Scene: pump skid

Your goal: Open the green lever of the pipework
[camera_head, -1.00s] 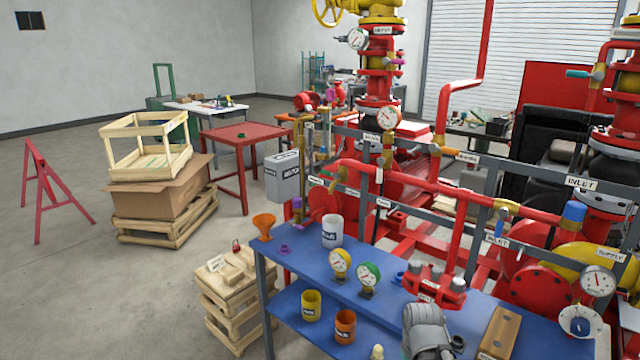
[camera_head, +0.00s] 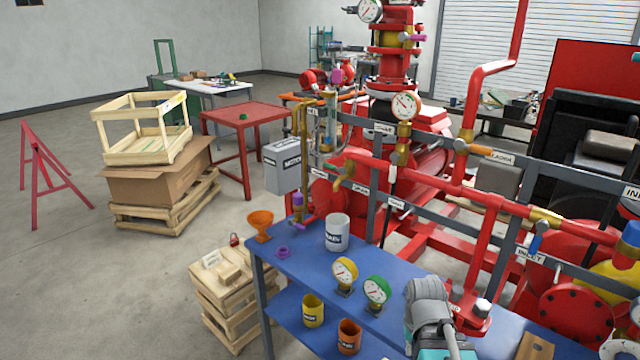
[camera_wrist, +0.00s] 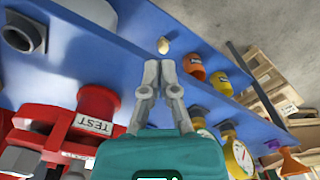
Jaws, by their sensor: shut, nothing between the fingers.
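My gripper (camera_wrist: 158,75) is shut and empty in the wrist view, its two grey fingertips close together above the blue bench. In the head view, my grey and teal wrist shows at the bottom, over the bench, and the fingertips are out of view. I cannot clearly make out a green lever on the pipework now. The red pipework (camera_head: 440,187) carries an orange lever (camera_head: 490,154) labelled LADEN or similar, a blue lever (camera_head: 539,236) and a purple handle (camera_head: 411,39). My gripper is apart from all of these.
A red TEST block (camera_wrist: 95,112) is near my gripper.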

